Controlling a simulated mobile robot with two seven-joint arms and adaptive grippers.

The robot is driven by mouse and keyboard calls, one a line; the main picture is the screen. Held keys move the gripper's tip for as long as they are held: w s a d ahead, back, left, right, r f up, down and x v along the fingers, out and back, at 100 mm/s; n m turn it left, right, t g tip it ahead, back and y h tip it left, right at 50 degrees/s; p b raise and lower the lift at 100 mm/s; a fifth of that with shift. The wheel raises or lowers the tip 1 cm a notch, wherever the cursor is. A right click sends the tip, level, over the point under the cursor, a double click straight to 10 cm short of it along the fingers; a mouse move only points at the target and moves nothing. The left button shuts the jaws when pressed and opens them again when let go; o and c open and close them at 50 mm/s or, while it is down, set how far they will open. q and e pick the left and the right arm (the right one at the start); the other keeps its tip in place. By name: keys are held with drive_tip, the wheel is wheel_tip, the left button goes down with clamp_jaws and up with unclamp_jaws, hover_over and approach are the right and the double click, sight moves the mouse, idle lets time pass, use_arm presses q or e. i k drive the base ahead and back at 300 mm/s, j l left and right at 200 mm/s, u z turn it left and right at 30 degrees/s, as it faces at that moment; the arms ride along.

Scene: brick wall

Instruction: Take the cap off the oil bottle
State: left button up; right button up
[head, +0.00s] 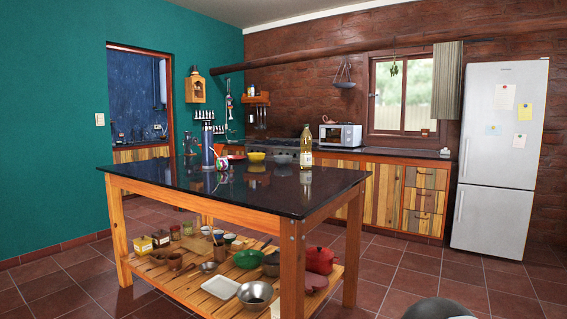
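The oil bottle (306,148) stands upright on the dark glossy top of the wooden island table (235,184), near its far right part. It is clear with yellow oil and a pale label, and a dark cap (306,127) appears to sit on its top. Neither of my grippers shows in the head view, so nothing is seen touching the bottle.
On the table are a tall blue flask (208,144), a red and white can (222,163), a yellow bowl (256,157) and a grey bowl (282,158). The shelf below holds pots and bowls. The near tabletop is clear. A fridge (500,155) stands right.

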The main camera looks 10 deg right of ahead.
sight(306, 138)
drive_tip(key=z, duration=0.7)
drive_tip(key=i+l+z, duration=0.45)
drive_tip(key=i+z, duration=0.25)
drive_tip(key=i, duration=0.2)
drive_tip(key=i+z, duration=0.3)
drive_tip(key=i, duration=2.7)
drive_tip(key=i+l+u, duration=0.2)
drive_tip(key=i+u, duration=0.15)
drive_tip(key=i, duration=0.35)
drive_tip(key=i+l+u, duration=0.4)
drive_tip(key=i, duration=0.25)
drive_tip(key=i+l+u, duration=0.35)
drive_tip(key=i+l, duration=0.2)
drive_tip(key=i, duration=0.05)
